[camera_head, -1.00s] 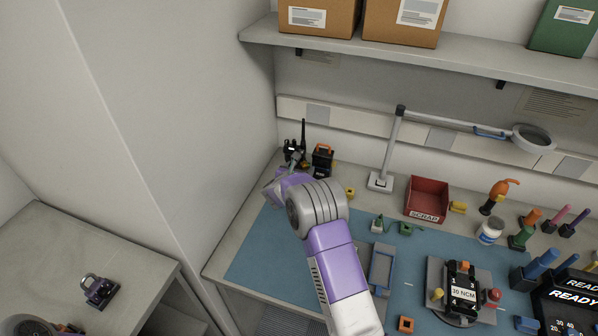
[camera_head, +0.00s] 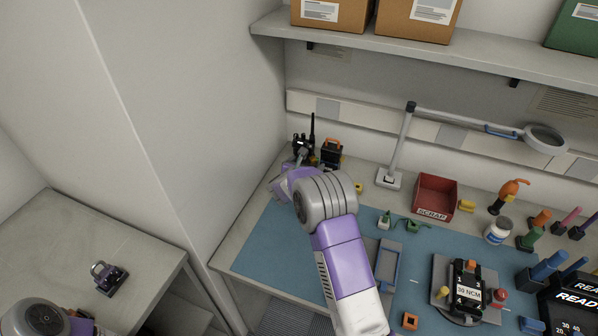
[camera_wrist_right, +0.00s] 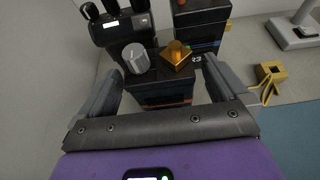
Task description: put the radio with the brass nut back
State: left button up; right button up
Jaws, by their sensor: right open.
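The radio with the brass nut (camera_wrist_right: 177,54) is a black box with a ribbed silver knob (camera_wrist_right: 136,57) beside the nut on its top. In the right wrist view it stands between the fingers of my right gripper (camera_wrist_right: 158,92). The gripper is open, one finger at each side, and I see no clear contact. In the head view my right gripper (camera_head: 300,160) is at the back left corner of the bench and hides most of this radio.
A black unit with an antenna (camera_head: 302,146) stands just behind. An orange-handled black box (camera_head: 331,153) is close on the right. A yellow part (camera_head: 359,188) and lamp base (camera_head: 388,179) lie farther right. The blue mat (camera_head: 265,250) is clear on its left.

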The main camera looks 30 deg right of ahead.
jog(key=v, duration=1)
jog(key=shift+s+p, duration=0.15)
jog(key=shift+p, duration=0.25)
jog(key=shift+a+r, duration=0.1)
jog(key=shift+r, duration=0.1)
